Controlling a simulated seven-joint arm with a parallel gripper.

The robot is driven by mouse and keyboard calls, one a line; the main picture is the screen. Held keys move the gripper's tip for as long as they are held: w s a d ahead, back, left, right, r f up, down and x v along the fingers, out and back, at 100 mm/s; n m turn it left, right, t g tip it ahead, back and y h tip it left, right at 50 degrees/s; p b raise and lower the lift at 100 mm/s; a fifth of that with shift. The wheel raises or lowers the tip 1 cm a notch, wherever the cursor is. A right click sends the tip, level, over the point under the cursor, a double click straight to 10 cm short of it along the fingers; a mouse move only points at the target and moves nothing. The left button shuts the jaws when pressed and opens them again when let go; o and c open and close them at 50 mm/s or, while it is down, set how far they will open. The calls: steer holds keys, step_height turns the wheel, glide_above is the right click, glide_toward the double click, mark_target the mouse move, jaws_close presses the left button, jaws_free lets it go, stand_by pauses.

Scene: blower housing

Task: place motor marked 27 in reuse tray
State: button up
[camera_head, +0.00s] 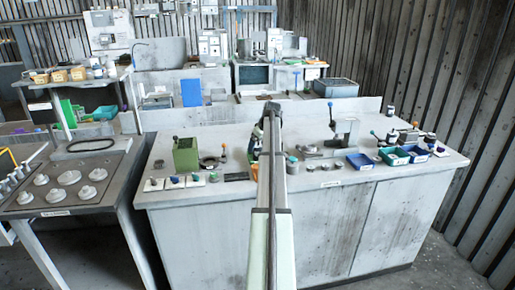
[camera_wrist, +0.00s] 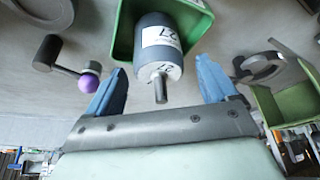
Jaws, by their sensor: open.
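The motor (camera_wrist: 160,48) is a grey cylinder with a white label reading 27 and a thin shaft pointing toward my gripper. In the wrist view it lies at, or just over, a green bin (camera_wrist: 122,35); how deep it sits is unclear. My gripper (camera_wrist: 160,65) is open, with one blue finger on each side of the motor's shaft end and visible gaps between. In the head view, my arm hides the gripper and motor. A blue tray (camera_head: 360,161), a green-teal tray (camera_head: 395,156) and another blue tray (camera_head: 417,154) stand at the bench's right; I cannot read which is for reuse.
A green box with a lever (camera_head: 185,155) stands at the bench's left. A purple-ended part (camera_wrist: 86,84) lies left of my gripper in the wrist view, and another green box (camera_wrist: 285,112) is at right.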

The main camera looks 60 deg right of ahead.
steer(key=v, duration=1)
steer(key=shift+r, duration=0.15)
